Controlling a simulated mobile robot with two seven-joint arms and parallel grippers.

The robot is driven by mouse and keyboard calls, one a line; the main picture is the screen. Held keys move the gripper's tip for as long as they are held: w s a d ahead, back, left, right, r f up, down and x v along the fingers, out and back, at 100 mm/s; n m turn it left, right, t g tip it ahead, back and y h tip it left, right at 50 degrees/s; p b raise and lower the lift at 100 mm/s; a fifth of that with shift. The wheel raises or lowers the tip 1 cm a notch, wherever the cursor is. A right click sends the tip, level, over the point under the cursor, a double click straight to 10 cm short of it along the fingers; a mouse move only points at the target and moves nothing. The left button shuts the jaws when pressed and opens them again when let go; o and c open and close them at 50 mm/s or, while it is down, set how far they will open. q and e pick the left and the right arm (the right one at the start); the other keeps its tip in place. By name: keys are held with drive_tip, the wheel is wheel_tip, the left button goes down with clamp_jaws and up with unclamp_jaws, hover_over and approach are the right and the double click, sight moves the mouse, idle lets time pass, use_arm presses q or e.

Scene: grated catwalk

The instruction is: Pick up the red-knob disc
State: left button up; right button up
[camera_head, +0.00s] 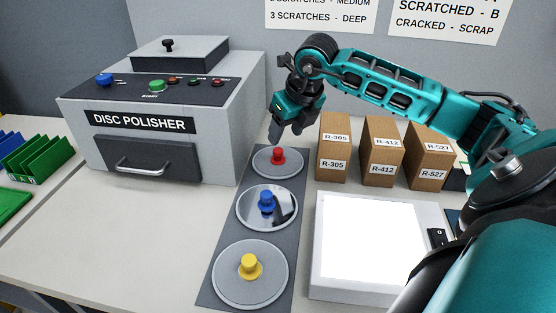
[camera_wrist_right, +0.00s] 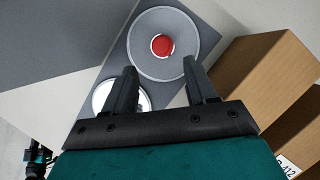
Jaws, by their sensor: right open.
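The red-knob disc (camera_head: 278,162) is a grey round plate with a red knob in its middle, lying at the far end of a dark mat (camera_head: 213,287). In the right wrist view the same disc (camera_wrist_right: 145,60) lies beyond the fingertips, its red knob roughly centred between them. My right gripper (camera_head: 287,132) is open and empty, above the disc and apart from it. Its two dark fingers (camera_wrist_right: 160,73) also show in the right wrist view. My left gripper is not in view.
A blue-knob disc (camera_head: 281,218) and a yellow-knob disc (camera_head: 228,284) lie nearer on the mat. The disc polisher (camera_head: 225,125) stands to the left. Brown boxes (camera_head: 333,150) stand close to the right. A lit white panel (camera_head: 368,245) lies at front right. Green racks (camera_head: 38,158) are far left.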

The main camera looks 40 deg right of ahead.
sight(278, 150)
drive_tip(key=x, duration=0.7)
drive_tip(key=shift+w+d+f, duration=0.2)
drive_tip(key=shift+w, duration=0.05)
drive_tip(key=shift+c, duration=0.2)
clamp_jaws()
